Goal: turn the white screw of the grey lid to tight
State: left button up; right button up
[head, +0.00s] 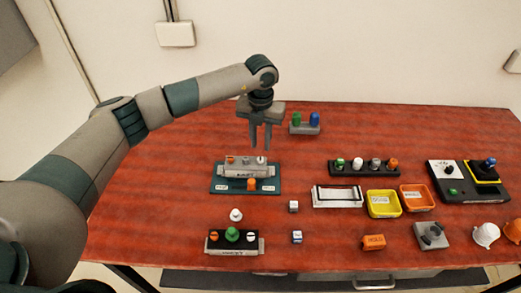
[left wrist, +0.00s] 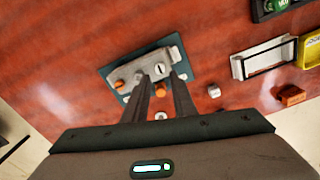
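The grey lid (head: 240,171) is a grey block with a label, on a dark teal base (head: 220,186). Along its top are an orange screw (head: 230,159), a grey one (head: 246,159) and the white screw (head: 261,160) at the right end. My left gripper (head: 261,146) points down just above the white screw, fingers apart and empty. In the left wrist view, the white screw (left wrist: 160,69) with a dark slot shows between the open fingers (left wrist: 161,78), on the lid (left wrist: 171,50). I cannot tell if the screw is tight. My right gripper is out of view.
An orange knob (head: 252,184) stands in front of the lid. A second block (head: 235,250) with a green knob is nearer, beside a white knob (head: 236,214). A green and blue peg stand (head: 304,129) is behind. Yellow (head: 383,204) and orange (head: 415,197) trays lie right.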

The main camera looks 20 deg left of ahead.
aim_at(260, 158)
pick_arm(q)
notch_tip(260, 158, down, 5)
jog(key=shift+f+p, duration=0.1)
jog(key=shift+p, duration=0.8)
jog(key=shift+f, duration=0.65)
grip_shut()
